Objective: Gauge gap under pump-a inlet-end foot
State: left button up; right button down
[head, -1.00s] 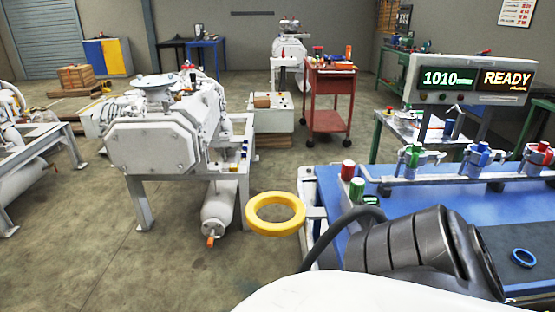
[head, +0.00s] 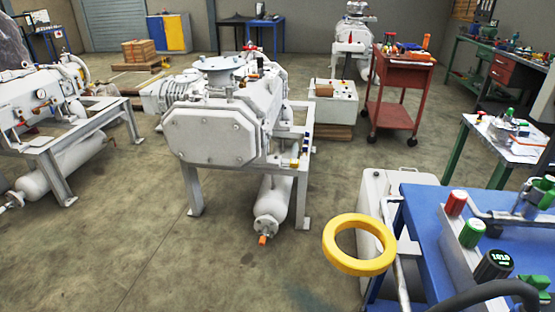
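A white screw pump (head: 212,137) stands ahead on a grey-white steel frame (head: 306,185), its flat bolted end facing me. A second white pump (head: 40,98) stands on a frame at the left, and a third (head: 350,38) is at the back. No readable label shows which one is pump-a. The pump feet and any gap beneath them are too small or hidden to make out. No feeler gauge can be picked out. Neither of my grippers is in view.
A blue bench (head: 425,235) with red and green capped parts fills the lower right; a yellow ring (head: 358,245) is at its left edge. A white cylinder with an orange tip (head: 268,218) hangs under the near pump. A red cart (head: 400,95) stands behind. Floor (head: 130,240) is clear at front left.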

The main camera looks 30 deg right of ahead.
aim_at(294, 163)
jog(key=i, duration=3.1)
jog(key=z, duration=1.05)
jog(key=i, duration=0.3)
jog(key=z, duration=0.4)
